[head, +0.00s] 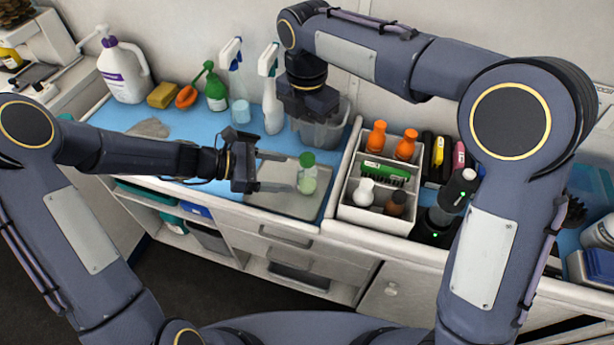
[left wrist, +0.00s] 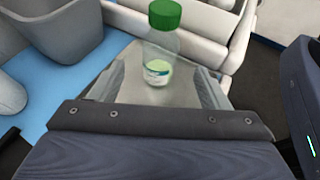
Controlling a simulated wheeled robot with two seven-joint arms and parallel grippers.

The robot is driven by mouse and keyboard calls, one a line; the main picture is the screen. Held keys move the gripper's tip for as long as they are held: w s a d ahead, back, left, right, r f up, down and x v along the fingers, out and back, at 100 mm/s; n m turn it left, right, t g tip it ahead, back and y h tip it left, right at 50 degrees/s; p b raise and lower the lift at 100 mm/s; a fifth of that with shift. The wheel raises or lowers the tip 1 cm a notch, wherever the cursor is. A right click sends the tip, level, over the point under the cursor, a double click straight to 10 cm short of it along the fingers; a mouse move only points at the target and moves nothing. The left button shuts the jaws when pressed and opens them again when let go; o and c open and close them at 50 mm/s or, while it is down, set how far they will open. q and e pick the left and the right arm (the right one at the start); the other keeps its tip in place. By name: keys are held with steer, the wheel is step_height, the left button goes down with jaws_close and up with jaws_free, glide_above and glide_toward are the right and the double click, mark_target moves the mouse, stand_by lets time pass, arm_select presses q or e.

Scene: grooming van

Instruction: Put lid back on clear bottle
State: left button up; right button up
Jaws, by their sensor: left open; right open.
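The clear bottle (head: 307,182) stands upright on a grey tray (head: 272,201) on the counter. A green lid (head: 307,159) sits on its top; I cannot tell how firmly it is seated. My left gripper (head: 275,172) is open and level, its fingers pointing right toward the bottle. In the left wrist view the bottle (left wrist: 158,62) and its green lid (left wrist: 165,14) show ahead, between and beyond the two fingertips (left wrist: 160,82), apparently not gripped. My right gripper (head: 312,112) is open, pointing down at the grey bin behind the tray; its fingertips are hard to make out.
The grey bin (head: 325,136) stands behind the tray. A white caddy (head: 367,217) with orange, white and brown bottles is right of the tray. Spray bottles (head: 272,105) stand along the wall. The blue mat (head: 190,135) has free room at left.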

mark_target(306, 176)
arm_select(q)
steer(key=x, duration=0.7)
steer(key=shift+d+f, duration=0.1)
steer(key=shift+d, duration=0.1)
steer(key=shift+c, duration=0.3)
steer(key=c, duration=1.4)
jaws_close()
arm_select(e)
steer(key=shift+f, duration=0.1)
steer(key=shift+f, duration=0.15)
steer(key=shift+r, duration=0.25)
steer(key=shift+f, duration=4.05)
